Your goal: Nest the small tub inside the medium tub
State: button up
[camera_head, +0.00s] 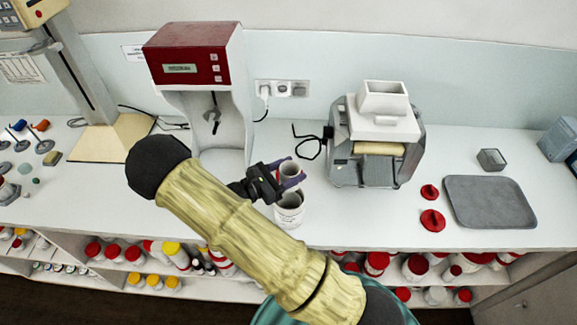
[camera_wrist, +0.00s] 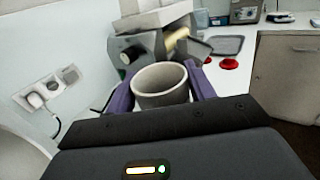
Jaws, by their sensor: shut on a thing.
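The small tub (camera_head: 290,170) is a light grey, round, open-topped cup. My gripper (camera_head: 288,173) is shut on it, with a purple finger on each side. In the wrist view the small tub (camera_wrist: 161,86) stands upright between the fingers, and its inside looks empty. The medium tub (camera_head: 289,211) is a white tub with a printed label, standing on the counter near the front edge. In the head view the small tub appears just above the medium tub's mouth. Whether its base is inside the rim cannot be told. The medium tub is hidden in the wrist view.
A red and white mixer (camera_head: 188,60) stands behind to the left, and a grey roller machine (camera_head: 375,140) to the right. Two red lids (camera_head: 432,220), a grey tray (camera_head: 489,203) and a small grey box (camera_head: 491,159) lie farther right. Shelves below hold several tubs.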

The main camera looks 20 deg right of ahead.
aim_at(281, 182)
jog(key=shift+w+f+b, duration=0.15)
jog(key=shift+f+b, duration=0.3)
jog(key=shift+f, duration=0.15)
jog(key=shift+f+b, duration=0.3)
jog(key=shift+f, duration=0.05)
jog(key=shift+s+a+f+b, duration=0.1)
jog(key=shift+s+f+b, duration=0.1)
jog(key=shift+f+b, duration=0.4)
jog(key=shift+d+f+b, duration=0.2)
jog(key=shift+f+b, duration=0.25)
jog(key=shift+f, duration=0.8)
jog(key=shift+a, duration=0.15)
jog(key=shift+f+b, duration=1.4)
jog(key=shift+f, duration=0.75)
dwell(0.8)
